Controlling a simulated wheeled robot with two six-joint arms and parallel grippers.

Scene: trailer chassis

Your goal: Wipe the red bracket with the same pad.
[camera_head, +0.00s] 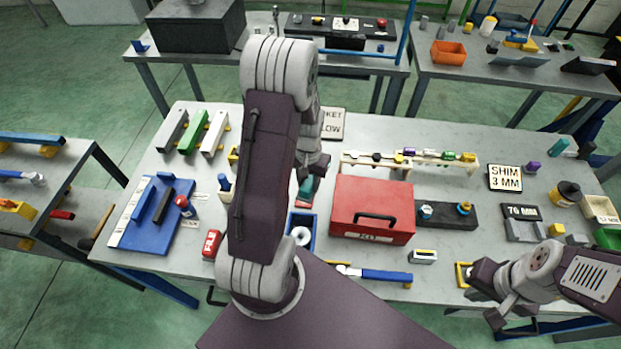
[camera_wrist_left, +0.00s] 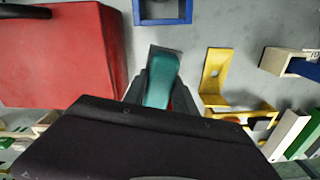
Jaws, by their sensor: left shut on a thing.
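My left gripper (camera_head: 308,183) is low over the middle of the table, left of the red toolbox. It is shut on a teal pad (camera_wrist_left: 162,78), which also shows in the head view (camera_head: 304,190). In the left wrist view a small red part (camera_wrist_left: 172,105) shows at the pad's edge, between the fingers. It is probably the red bracket, mostly hidden by pad and gripper. I cannot tell whether the pad touches it. My right gripper (camera_head: 487,307) is at the table's front right edge, with its jaws unclear.
The red toolbox (camera_head: 372,207) stands close to the right of my left gripper. A blue bin (camera_head: 302,218) is just in front. A yellow bracket (camera_wrist_left: 215,75) lies near the pad in the left wrist view. A rack with small parts (camera_head: 410,158) stands behind the toolbox.

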